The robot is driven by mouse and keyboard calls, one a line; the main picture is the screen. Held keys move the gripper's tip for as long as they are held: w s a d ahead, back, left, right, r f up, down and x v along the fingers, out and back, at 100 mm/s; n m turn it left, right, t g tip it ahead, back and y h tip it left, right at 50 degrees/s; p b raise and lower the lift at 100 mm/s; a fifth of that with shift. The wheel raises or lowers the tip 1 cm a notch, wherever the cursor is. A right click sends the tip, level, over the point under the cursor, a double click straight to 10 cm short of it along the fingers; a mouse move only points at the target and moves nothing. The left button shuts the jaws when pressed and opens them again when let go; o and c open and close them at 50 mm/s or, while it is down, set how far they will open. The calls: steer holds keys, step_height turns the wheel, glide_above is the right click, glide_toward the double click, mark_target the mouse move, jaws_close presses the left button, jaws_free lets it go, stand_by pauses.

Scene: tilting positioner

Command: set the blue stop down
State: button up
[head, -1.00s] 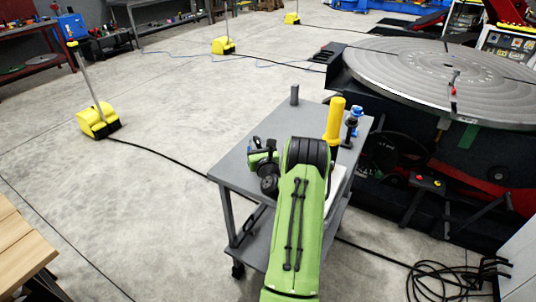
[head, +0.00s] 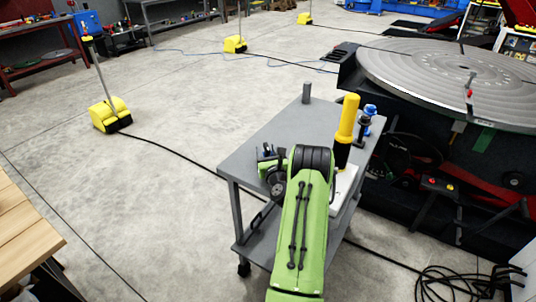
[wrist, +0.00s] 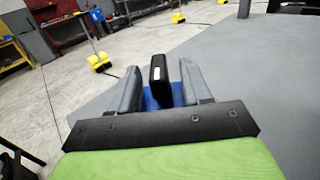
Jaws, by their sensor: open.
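In the wrist view, my gripper (wrist: 158,88) is open, with a grey finger on each side. Between the fingers is a blue part (wrist: 178,94) with an upright black block (wrist: 159,82) in front of it. The blue part looks like the blue stop, but most of it is hidden by the block and fingers. I cannot tell whether it touches a finger or rests on the grey cart top (head: 280,132).
On the cart stand a grey peg (head: 306,92), a yellow cylinder (head: 347,118), a blue-capped dark piece (head: 369,110) and a white block (head: 343,190). The large round positioner table (head: 455,78) is close on the right.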

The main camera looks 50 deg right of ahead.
steer(key=b+v, duration=0.1)
steer(key=v, duration=0.1)
steer(key=b+v, duration=0.3)
steer(key=v, duration=0.1)
steer(key=shift+s+f+b, duration=0.25)
steer(key=shift+f+b, duration=0.1)
steer(key=shift+s+a+r+b, duration=0.25)
steer(key=shift+s+a+b, duration=0.05)
steer(key=shift+a, duration=0.05)
steer(key=w+a+r+n+t+y, duration=0.1)
steer(key=w+a+r+n+y, duration=0.35)
steer(key=a+n, duration=0.4)
steer(key=w+a+r+n+t+y, duration=0.25)
steer(key=w+a+n+y, duration=0.4)
steer(key=a, duration=0.35)
steer(key=s+a+r+n+g+y, duration=0.2)
steer(key=a+n+g+y, duration=0.25)
steer(key=a+n, duration=1)
steer(key=s+a+n+g+h, duration=0.2)
steer(key=s+a+n+g, duration=0.3)
steer(key=s+a+n, duration=0.35)
steer(key=s+n+g+h, duration=0.2)
steer(key=s+n, duration=0.3)
steer(key=s, duration=1.2)
steer(key=shift+s+r+n, duration=0.2)
steer(key=shift+r+n, duration=0.2)
